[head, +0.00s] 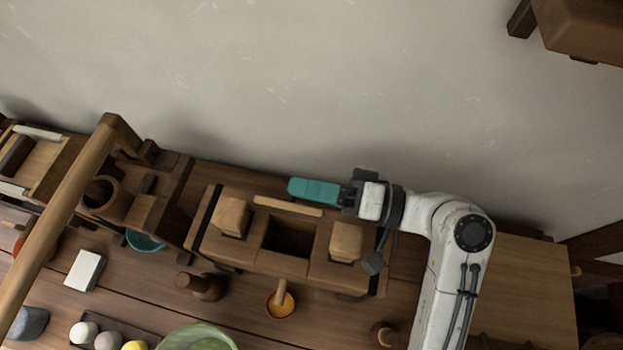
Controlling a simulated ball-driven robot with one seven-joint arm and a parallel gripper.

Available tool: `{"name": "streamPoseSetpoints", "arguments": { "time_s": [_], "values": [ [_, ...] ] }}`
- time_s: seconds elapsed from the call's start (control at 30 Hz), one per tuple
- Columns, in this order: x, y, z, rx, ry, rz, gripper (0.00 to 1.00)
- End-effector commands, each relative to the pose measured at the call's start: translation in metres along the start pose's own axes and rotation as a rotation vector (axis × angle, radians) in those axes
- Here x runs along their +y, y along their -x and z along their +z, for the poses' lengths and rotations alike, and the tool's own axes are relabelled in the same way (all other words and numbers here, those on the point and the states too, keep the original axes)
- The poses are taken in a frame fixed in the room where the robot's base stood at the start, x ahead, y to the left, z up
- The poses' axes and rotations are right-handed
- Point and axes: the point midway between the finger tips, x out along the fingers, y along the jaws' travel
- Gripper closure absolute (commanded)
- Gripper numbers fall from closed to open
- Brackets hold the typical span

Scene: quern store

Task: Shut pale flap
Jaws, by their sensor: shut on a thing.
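The pale flap (288,206) shows as a light wooden strip along the back edge of a brown wooden box. It appears raised, seen nearly edge-on. In front of it the box's dark square opening (288,238) is uncovered. My gripper (346,191) is behind the box, just right of the flap and pointing left. It is shut on a teal block (313,190), which sticks out to the left. The block lies just behind the flap in this view; I cannot tell whether they touch. The jaw tips are hard to make out.
Two pale wooden blocks (232,216) (346,242) flank the opening. In front are an orange bowl (280,305), a brown peg-like piece (202,287) and a green bowl (197,338). A wooden beam (62,222) crosses the left side. The wall (300,90) is close behind.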

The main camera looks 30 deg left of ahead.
Motion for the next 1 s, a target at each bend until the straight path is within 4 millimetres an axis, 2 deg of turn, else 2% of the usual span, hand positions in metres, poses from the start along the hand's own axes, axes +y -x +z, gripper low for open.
{"name": "streamPoseSetpoints", "arguments": {
  "time_s": [0.3, 0.67, 0.7, 0.93, 1.0],
  "values": [
    [-0.0004, 0.0003, 0.0070, -0.001, 0.075, 0.002, 1.00],
    [-0.0007, 0.0004, 0.0072, -0.001, 0.078, 0.003, 1.00],
    [-0.0006, 0.0004, 0.0072, -0.001, 0.078, 0.003, 0.69],
    [-0.0012, 0.0003, 0.0069, 0.000, 0.079, 0.002, 0.47],
    [-0.0014, 0.0002, 0.0068, 0.000, 0.079, 0.001, 0.47]
  ]
}}
